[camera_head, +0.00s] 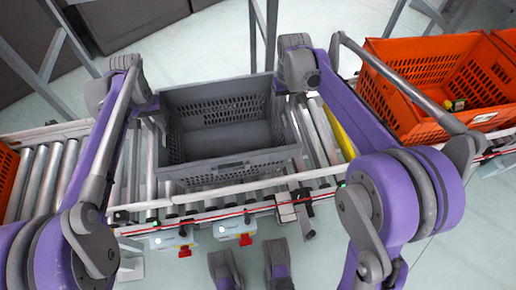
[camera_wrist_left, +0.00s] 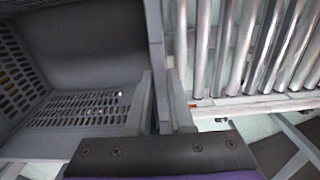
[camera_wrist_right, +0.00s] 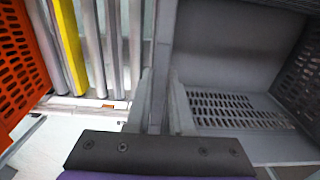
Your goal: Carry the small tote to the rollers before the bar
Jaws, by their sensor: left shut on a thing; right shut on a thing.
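The small grey tote (camera_head: 230,168) is upright and empty over the roller conveyor, between my two arms. I cannot tell whether its base touches the rollers (camera_head: 45,175). My left gripper (camera_head: 152,122) is shut on the tote's left wall; the left wrist view shows its fingers (camera_wrist_left: 160,105) on both sides of that wall. My right gripper (camera_head: 280,88) is shut on the right wall, also seen between the fingers in the right wrist view (camera_wrist_right: 160,105). The yellow bar (camera_head: 337,128) lies across the conveyor just right of the tote, with a few rollers between them.
Orange totes (camera_head: 395,95) stand on the conveyor beyond the bar; one holds a small yellow and black item (camera_head: 455,104). Another orange tote (camera_head: 7,172) shows at the left edge. Bare rollers lie left of my left arm. Red buttons (camera_head: 246,239) sit along the front rail.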

